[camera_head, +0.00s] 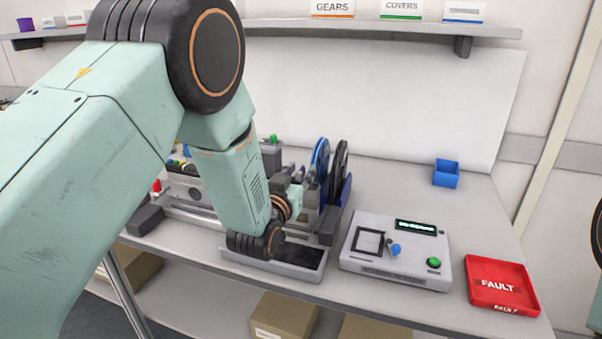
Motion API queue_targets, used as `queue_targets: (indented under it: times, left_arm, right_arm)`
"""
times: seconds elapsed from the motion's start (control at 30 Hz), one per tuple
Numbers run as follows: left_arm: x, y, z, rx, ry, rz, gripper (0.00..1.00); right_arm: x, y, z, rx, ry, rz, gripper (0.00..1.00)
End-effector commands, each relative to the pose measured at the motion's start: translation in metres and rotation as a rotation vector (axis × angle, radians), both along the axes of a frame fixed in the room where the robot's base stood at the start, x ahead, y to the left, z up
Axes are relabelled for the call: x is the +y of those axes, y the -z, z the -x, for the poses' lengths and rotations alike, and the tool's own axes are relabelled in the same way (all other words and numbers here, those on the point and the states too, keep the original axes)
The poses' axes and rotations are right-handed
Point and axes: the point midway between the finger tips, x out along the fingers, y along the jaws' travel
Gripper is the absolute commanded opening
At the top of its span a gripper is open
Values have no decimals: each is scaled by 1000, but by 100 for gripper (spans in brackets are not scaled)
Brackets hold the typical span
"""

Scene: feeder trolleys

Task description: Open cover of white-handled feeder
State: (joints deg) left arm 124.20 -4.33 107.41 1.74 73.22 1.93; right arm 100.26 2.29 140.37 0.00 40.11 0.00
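My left arm crosses the view from the left and reaches down to the feeder trolley on the bench. Its wrist and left gripper (295,196) are at the feeders, beside the reels; the fingers are too small and too covered to tell open from shut. A blue reel (319,160) and a black reel (338,170) stand upright on the feeders just right of the wrist. My arm hides much of the feeder bank, and I cannot make out a white handle or the cover. My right gripper is out of view.
A grey test box (380,272) with a lit display and green button stands right of the trolley. A red FAULT tray (502,284) lies further right, and a blue bin (446,173) stands behind. A shelf (400,28) with labelled boxes runs above.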

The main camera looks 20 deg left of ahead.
Motion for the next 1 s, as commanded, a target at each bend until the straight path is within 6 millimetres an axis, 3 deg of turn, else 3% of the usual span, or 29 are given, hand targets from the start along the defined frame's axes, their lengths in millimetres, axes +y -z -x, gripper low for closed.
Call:
queue_targets:
  times: [0.33, 0.73, 1.0]
  left_arm:
    - [-3, 0, -5, 1, 1, 0, 35]
    - [-3, 0, -5, 0, 1, 0, 1]
    - [-3, 0, -5, -1, 0, 0, 0]
  right_arm:
    - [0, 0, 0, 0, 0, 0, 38]
    - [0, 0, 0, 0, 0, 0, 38]
    - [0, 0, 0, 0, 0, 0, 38]
